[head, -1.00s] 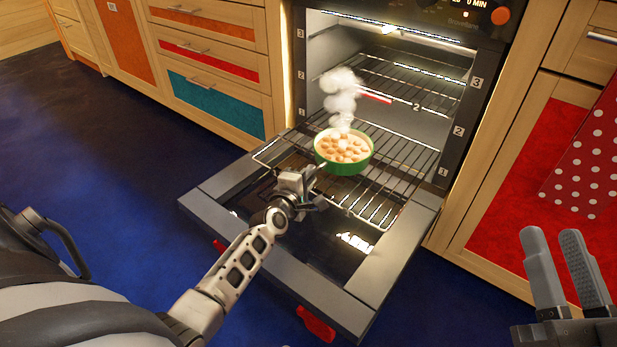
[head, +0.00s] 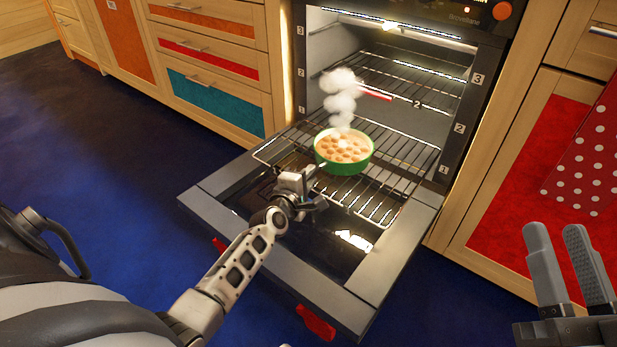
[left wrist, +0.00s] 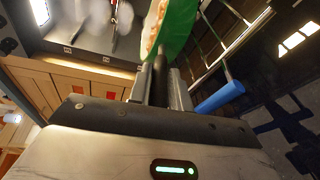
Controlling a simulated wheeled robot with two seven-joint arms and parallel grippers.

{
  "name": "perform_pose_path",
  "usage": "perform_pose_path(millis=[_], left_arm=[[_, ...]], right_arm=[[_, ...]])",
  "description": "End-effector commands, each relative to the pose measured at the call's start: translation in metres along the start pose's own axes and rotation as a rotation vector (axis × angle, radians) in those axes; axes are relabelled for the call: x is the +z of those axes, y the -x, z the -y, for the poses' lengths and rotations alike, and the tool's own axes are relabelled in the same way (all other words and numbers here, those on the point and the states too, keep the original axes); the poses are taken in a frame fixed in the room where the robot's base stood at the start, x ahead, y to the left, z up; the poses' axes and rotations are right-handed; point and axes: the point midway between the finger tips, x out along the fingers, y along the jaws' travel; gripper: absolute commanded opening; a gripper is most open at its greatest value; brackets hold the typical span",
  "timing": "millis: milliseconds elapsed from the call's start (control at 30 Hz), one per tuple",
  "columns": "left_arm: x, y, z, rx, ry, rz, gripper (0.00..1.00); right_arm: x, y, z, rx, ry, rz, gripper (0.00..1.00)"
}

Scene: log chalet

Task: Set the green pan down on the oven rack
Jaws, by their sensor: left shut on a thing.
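The green pan (head: 343,153), full of a pale, lumpy food and steaming, is upright over the extended lower oven rack (head: 395,150). I cannot tell whether its base touches the wires. My left gripper (head: 313,181) reaches in over the open oven door from the left and is shut on the pan's handle, most of which the fingers hide. In the left wrist view the green side of the pan (left wrist: 181,28) shows just beyond the fingers. My right gripper (head: 569,268) is open and empty at the lower right, away from the oven.
The oven door (head: 290,275) is folded down, with red parts at its outer edge. A higher rack (head: 415,85) sits inside, with a red-and-white item (head: 376,95) near the pan's steam. A blue rod-like piece (left wrist: 220,97) is beside the fingers. A dotted red cloth (head: 585,165) hangs right.

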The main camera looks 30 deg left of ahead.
Motion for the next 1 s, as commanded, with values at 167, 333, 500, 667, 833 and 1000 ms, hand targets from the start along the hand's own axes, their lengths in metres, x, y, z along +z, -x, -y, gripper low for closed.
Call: perform_pose_path(millis=[167, 333, 500, 667, 833, 1000], left_arm=[[0.0, -0.001, -0.005, 0.012, 0.001, -0.001, 0.45], [0.0, 0.001, 0.005, -0.01, -0.001, 0.001, 0.45], [0.0, 0.001, 0.003, -0.006, -0.001, 0.0, 0.45], [0.0, 0.017, -0.001, -0.007, -0.002, 0.0, 0.45], [0.001, 0.057, -0.004, -0.003, -0.002, 0.001, 0.45], [0.0, 0.099, -0.003, 0.0, -0.002, 0.0, 0.45]], right_arm=[[0.0, 0.0, 0.0, 0.0, 0.0, 0.0, 0.34], [0.0, 0.0, 0.0, 0.0, 0.0, 0.0, 0.34], [-0.007, -0.002, 0.001, -0.009, 0.031, -0.029, 0.34], [-0.009, -0.003, 0.001, 0.003, -0.002, 0.002, 0.34], [0.017, 0.009, 0.004, 0.052, -0.186, 0.175, 0.34], [0.038, 0.025, 0.013, 0.088, -0.35, 0.321, 0.34]])
